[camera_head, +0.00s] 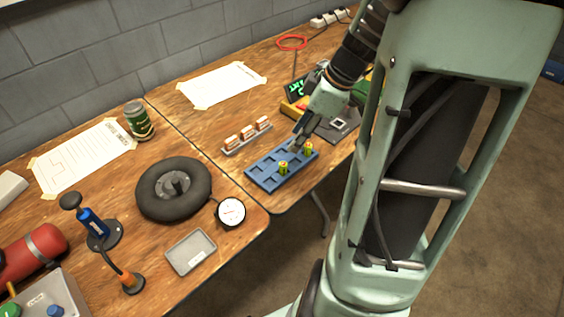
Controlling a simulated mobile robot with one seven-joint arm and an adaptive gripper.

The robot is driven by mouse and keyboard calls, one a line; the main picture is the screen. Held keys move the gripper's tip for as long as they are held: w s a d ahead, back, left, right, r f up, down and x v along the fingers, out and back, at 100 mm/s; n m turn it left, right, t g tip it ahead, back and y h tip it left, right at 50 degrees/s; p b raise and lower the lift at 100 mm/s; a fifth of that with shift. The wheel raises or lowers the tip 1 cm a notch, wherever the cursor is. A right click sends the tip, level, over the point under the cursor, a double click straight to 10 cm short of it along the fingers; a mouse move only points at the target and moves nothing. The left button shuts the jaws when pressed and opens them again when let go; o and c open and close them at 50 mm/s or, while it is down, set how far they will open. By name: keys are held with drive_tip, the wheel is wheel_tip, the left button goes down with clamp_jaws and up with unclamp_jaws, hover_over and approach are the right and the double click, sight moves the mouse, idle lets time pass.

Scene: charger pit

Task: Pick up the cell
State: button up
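Two small green-and-yellow cells stand upright in a blue compartment tray (262,174). One cell (283,168) is near the tray's front middle, and the other cell (308,149) is near its right end. My gripper (299,141) comes down from the upper right, close to the tray's back right part and just left of the right cell in the picture. It is small and dark here, so its finger opening and any contact with a cell cannot be made out. No cell shows between the fingers.
A grey rack (246,144) with several orange-and-white pieces stands behind the tray. A device with a green display (298,89) is behind my gripper. A black tyre (172,188), a round gauge (231,212) and an empty grey tray (190,252) are to the left.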

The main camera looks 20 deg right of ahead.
sight(285, 164)
drive_tip(key=x, duration=0.3)
drive_tip(key=b+x, duration=0.1)
drive_tip(key=x, duration=0.3)
drive_tip(key=s+b+x, duration=0.1)
drive_tip(key=x, duration=0.3)
drive_tip(key=shift+d+f, duration=0.3)
drive_tip(key=shift+d, duration=0.05)
drive_tip(key=shift+c, duration=0.3)
clamp_jaws()
